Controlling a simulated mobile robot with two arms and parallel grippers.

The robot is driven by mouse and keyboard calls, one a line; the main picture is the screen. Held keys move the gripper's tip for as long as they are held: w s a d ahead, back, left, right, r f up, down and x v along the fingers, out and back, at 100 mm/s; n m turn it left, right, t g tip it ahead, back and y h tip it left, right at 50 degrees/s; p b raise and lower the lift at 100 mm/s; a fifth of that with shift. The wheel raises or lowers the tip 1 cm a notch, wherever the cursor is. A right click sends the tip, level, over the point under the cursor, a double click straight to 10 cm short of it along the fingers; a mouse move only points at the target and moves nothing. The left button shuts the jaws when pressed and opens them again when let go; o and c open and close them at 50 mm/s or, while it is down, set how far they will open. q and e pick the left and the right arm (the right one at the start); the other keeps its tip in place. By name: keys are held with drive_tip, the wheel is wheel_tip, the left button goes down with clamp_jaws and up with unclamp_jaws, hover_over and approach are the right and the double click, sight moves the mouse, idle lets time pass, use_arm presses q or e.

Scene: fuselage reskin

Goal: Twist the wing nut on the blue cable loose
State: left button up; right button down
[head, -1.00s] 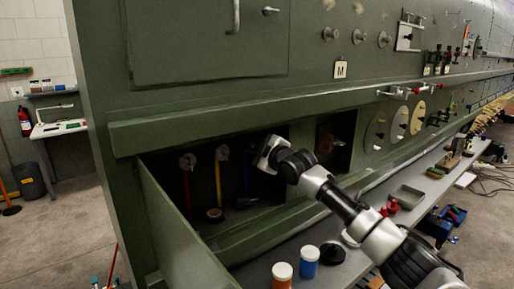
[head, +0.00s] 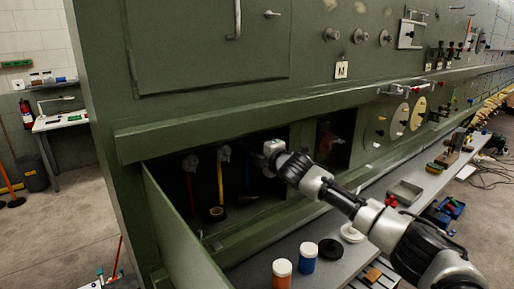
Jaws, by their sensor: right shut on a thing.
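The blue cable (head: 247,180) hangs in the dark open bay (head: 272,184) of the green fuselage panel. It is the rightmost of three cables there. My right gripper (head: 266,158) reaches into the bay at the top of the blue cable. It is shut on the wing nut there, which the gripper and my wrist hide. A red cable (head: 190,190) and a yellow cable (head: 220,182) hang to the left, each with a pale grey wing-nut fitting at its top. My left gripper is not in view.
A tape roll (head: 217,212) and a dark object lie on the bay floor. The bay's hinged door (head: 180,240) hangs open at the front left. Below on the bench (head: 330,270) stand an orange jar (head: 281,275), a blue jar (head: 307,258) and a black disc (head: 331,249).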

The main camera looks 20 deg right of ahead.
drive_tip(key=shift+f, duration=0.1)
idle(0.3)
drive_tip(key=c, duration=1.2)
unclamp_jaws()
drive_tip(key=shift+b+v, duration=2.15)
drive_tip(key=shift+v, duration=3.25)
